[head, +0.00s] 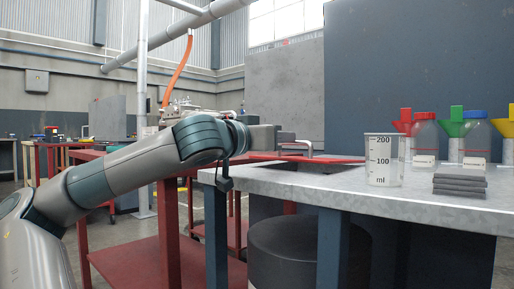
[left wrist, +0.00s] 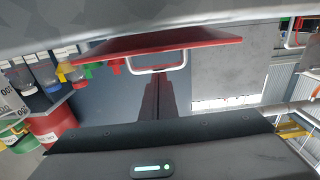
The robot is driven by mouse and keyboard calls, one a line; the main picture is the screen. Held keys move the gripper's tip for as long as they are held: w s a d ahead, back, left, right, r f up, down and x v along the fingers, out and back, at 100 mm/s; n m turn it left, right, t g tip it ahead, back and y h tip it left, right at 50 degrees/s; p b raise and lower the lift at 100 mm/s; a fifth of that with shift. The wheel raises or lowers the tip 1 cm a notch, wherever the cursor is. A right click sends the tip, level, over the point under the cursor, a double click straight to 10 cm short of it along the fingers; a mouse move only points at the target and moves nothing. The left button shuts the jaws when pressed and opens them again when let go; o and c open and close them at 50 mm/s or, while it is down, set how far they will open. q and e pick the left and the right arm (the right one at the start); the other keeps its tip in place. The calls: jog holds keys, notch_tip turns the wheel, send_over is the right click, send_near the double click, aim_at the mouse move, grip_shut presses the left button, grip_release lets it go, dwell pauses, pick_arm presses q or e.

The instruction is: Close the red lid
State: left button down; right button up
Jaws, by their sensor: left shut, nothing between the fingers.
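The red lid (head: 345,159) shows as a thin slab, seen nearly edge-on, over a dark opening in the grey workbench (head: 440,197); its exact tilt is hard to tell. A bent metal handle (head: 305,146) is on it. My left gripper (head: 287,138) is shut and empty, just above the lid by the handle; I cannot tell whether it touches. In the left wrist view the lid (left wrist: 190,40) and its pale handle (left wrist: 158,70) show beyond the dark fingers of my gripper (left wrist: 156,100). My right gripper is in neither view.
A dark drum (head: 305,250) is under the bench. A red table (head: 130,175) stands behind my left arm.

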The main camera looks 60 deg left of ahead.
pick_arm(q)
jog(key=shift+s+d+r, duration=0.2)
jog(key=shift+s+r, duration=0.05)
jog(key=shift+s, duration=0.25)
jog(key=shift+s+d+r, duration=0.15)
jog(key=shift+s+r, duration=0.1)
jog(key=shift+s, duration=0.2)
jog(key=s+f, duration=0.1)
jog(key=s, duration=0.1)
jog(key=s+d+f, duration=0.1)
jog(key=s+f, duration=0.1)
jog(key=s, duration=0.1)
jog(key=shift+s+d+f+b, duration=0.25)
jog(key=shift+s+d+b, duration=0.05)
jog(key=shift+s+d+f, duration=0.3)
jog(key=shift+s+f, duration=0.25)
jog(key=shift+s, duration=0.25)
jog(key=shift+d, duration=0.1)
